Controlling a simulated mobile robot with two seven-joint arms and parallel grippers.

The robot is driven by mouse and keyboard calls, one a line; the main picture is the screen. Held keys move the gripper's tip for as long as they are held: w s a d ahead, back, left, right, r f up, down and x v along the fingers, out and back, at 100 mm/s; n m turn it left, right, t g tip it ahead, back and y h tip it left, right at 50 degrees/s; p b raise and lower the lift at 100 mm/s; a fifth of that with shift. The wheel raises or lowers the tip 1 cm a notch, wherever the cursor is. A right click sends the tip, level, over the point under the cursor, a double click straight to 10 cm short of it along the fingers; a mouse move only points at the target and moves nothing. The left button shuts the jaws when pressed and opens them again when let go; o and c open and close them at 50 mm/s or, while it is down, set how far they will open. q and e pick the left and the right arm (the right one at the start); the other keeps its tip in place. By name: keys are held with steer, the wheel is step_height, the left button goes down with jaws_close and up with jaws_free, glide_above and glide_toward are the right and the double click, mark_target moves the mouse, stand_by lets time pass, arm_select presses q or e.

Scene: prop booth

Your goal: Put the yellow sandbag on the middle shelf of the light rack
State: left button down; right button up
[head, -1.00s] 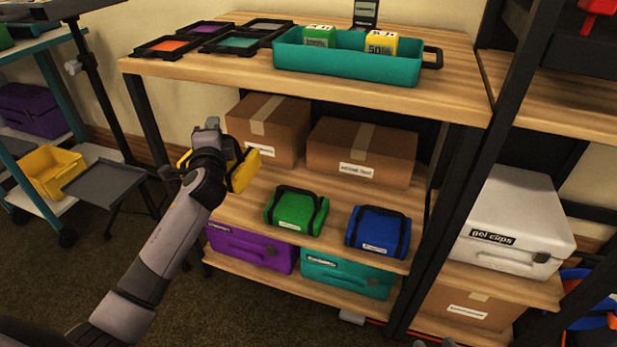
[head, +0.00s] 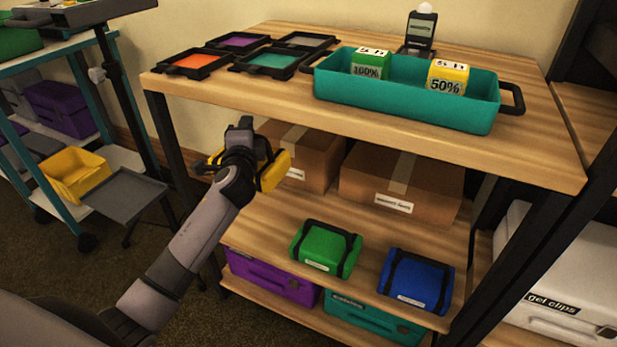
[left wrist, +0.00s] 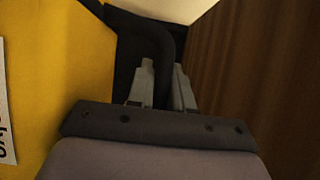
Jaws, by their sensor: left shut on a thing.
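The yellow sandbag (head: 273,172) is in my left gripper (head: 240,135) in the head view, at the left end of the light rack's middle shelf (head: 262,215). The gripper and wrist cover part of the bag. In the left wrist view the yellow sandbag (left wrist: 60,75) fills the left side, and the left gripper's fingers (left wrist: 162,85) are shut on its black strap. The bag appears to be above the shelf surface; I cannot tell whether it touches. My right gripper is not in view.
A green sandbag (head: 325,249) and a blue sandbag (head: 417,283) lie at the shelf's front. Cardboard boxes (head: 400,185) stand behind. The wooden top (head: 300,100) overhangs, holding a teal tray (head: 400,104). Bare shelf shows left of the green bag.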

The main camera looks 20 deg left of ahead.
arm_select(q)
step_height(320, 180, down, 8)
steer(key=b, duration=0.5)
steer(key=shift+f, duration=0.2)
step_height(320, 180, down, 11)
steer(key=b, duration=0.7)
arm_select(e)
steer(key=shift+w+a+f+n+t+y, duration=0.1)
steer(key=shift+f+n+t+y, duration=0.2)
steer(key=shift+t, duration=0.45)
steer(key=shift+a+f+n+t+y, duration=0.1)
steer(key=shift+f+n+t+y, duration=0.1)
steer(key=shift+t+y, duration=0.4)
arm_select(q)
steer(key=c, duration=1)
jaws_free()
steer(key=shift+f, duration=0.35)
